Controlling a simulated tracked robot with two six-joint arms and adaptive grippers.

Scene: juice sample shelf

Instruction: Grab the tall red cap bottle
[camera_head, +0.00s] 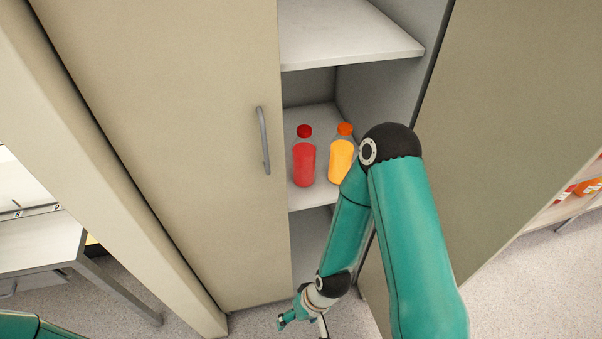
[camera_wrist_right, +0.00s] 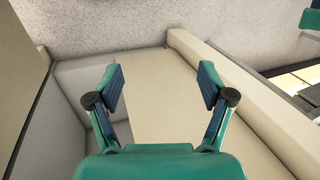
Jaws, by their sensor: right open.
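The red-capped bottle (camera_head: 304,163), filled with red, stands upright on the middle shelf of the open cabinet in the head view. An orange-capped bottle (camera_head: 341,160) with yellow-orange contents stands just to its right, partly covered by my right arm. My right gripper (camera_head: 302,322) is low in front of the cabinet, below the shelf with the bottles. In the right wrist view, my right gripper (camera_wrist_right: 160,85) is open with nothing between its fingers. Neither bottle shows in that view. My left gripper is out of view.
The cabinet's left door (camera_head: 180,130) with its handle (camera_head: 263,140) is shut beside the opening. The right door (camera_head: 495,110) stands swung open. An upper shelf (camera_head: 345,40) overhangs the bottles. A table (camera_head: 45,245) stands at left, and another shelf with bottles (camera_head: 585,188) at far right.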

